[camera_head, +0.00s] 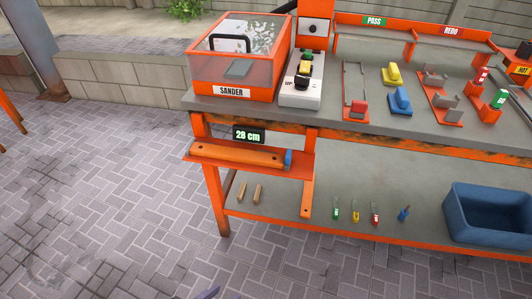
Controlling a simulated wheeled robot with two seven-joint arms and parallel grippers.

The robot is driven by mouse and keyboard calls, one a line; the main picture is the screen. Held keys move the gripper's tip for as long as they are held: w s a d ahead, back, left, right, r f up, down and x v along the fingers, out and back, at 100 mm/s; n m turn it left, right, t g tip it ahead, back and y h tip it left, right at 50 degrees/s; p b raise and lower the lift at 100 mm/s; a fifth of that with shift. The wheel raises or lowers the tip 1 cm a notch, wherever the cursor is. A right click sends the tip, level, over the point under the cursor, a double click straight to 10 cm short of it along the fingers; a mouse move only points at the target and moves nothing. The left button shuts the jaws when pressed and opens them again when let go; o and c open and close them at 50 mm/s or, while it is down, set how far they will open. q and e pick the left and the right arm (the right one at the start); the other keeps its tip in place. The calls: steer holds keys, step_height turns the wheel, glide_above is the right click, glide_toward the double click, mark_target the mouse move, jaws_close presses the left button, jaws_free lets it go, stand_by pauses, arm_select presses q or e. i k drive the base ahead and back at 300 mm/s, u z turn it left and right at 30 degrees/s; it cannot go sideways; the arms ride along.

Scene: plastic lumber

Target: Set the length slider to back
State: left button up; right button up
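A display reading "28 cm" (249,135) hangs at the front left of the bench. Below it an orange bar (235,152) runs left to right on an orange shelf, with a blue piece (288,159) at its right end. No part is labelled as the length slider; this bar with the display may be it, but I cannot tell. On the bench top, a narrow rail (349,79) has a red block (357,109) at its near end. Only a small dark tip of my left gripper (208,293) shows at the bottom edge, far from the bench; its opening is unclear. My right gripper is out of view.
A sander box (231,91) and a grey switch panel (299,94) stand on the bench's left. Yellow, blue and red fixtures fill the right. A blue bin (488,222) and several small tools sit on the lower shelf. The paved floor in front is clear.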

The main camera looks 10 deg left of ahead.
mark_target(288, 160)
steer(key=k, duration=1.3)
steer(key=z, duration=0.65)
steer(key=i, duration=1.4)
steer(key=u, duration=0.2)
